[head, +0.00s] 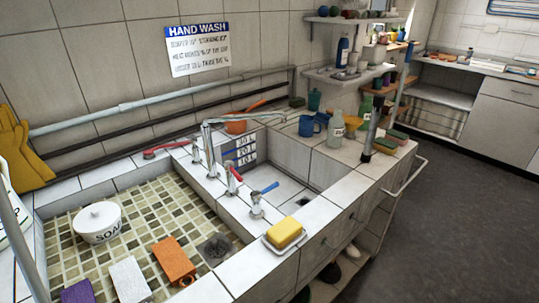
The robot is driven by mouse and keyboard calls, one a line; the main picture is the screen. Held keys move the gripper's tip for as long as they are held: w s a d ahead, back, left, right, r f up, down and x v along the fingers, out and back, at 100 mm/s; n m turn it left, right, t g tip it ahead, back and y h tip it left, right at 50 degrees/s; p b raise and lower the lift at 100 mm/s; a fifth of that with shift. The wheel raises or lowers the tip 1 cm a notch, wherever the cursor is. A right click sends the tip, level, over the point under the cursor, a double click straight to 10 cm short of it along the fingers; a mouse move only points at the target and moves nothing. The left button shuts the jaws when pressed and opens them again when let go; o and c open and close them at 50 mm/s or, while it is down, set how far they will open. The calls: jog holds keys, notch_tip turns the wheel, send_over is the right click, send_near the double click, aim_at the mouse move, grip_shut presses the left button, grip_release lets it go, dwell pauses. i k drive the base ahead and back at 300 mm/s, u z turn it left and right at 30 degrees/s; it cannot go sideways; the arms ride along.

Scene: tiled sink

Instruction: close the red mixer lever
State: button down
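A long red lever (165,148) sits on the chrome tap (196,152) at the back left of the ledge between the two basins. It sticks out to the left over the tiled basin. A shorter red lever (234,172) tops another chrome tap (229,181) nearer the front, angled down to the right. A blue lever (268,188) on the front tap (256,204) points right over the white basin. I cannot tell which red lever is the mixer's. A chrome spout (245,118) reaches right over the white basin. My gripper is not in view.
The left basin (150,205) holds a white soap pot (98,222) and orange, white and purple blocks. A yellow sponge (284,234) lies on a dish at the front edge. Bottles, blue mugs and a slanting pole (388,100) stand on the right. Grey floor is clear at right.

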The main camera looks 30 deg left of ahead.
aim_at(228, 165)
jog(key=u, duration=0.35)
jog(key=i, duration=0.85)
jog(key=u, duration=0.5)
